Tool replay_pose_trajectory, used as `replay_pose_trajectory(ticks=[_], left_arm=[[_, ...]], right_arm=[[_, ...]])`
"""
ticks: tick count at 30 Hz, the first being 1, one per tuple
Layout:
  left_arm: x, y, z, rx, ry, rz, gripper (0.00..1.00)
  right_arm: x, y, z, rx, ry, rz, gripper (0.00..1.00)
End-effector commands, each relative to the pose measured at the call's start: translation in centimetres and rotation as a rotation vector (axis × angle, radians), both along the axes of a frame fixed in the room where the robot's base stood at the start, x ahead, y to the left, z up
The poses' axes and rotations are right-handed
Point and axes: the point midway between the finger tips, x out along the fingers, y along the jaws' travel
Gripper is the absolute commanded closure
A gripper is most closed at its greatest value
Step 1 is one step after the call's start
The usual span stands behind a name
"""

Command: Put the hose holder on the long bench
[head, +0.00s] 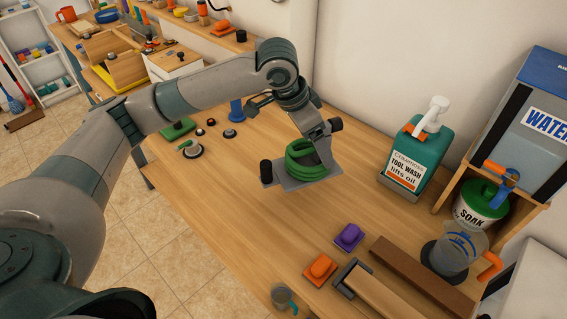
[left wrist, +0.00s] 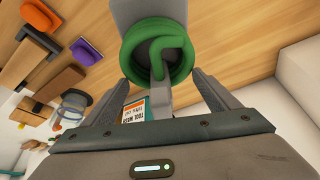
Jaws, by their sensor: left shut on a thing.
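The hose holder is a grey plate (head: 290,184) carrying a coiled green hose (head: 303,162). In the left wrist view the green coil (left wrist: 157,60) sits just beyond my fingers, with a narrow grey piece (left wrist: 160,93) running back between them. My left gripper (head: 313,139) is shut on the hose holder and holds it over the wooden bench (head: 235,200). The gap between holder and bench top is hard to judge. My right gripper is not in view.
On the bench, a green soap bottle (head: 419,153), a clear jug (head: 456,250), and orange (head: 320,268) and purple (head: 348,237) pieces stand to the right. Small round items (head: 191,149) and a blue piece (head: 237,110) lie behind left. The front middle is clear.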

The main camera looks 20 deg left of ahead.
Motion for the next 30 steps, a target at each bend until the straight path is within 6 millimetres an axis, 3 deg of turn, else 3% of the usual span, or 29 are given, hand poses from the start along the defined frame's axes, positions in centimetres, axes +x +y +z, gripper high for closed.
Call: replay_pose_trajectory(ticks=[6,12,26,30], left_arm=[[-1.6,3.9,-2.2,0.002,0.001,0.004,0.73],[-2.5,6.0,-3.7,0.0,-0.001,0.001,0.73],[-2.6,6.4,-4.2,0.0,-0.002,-0.001,0.73],[-2.6,6.4,-5.1,0.001,-0.001,0.0,0.73]], right_arm=[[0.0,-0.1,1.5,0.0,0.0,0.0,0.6],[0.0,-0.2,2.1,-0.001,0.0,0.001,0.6],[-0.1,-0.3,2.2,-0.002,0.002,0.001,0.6],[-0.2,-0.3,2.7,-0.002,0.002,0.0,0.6]])
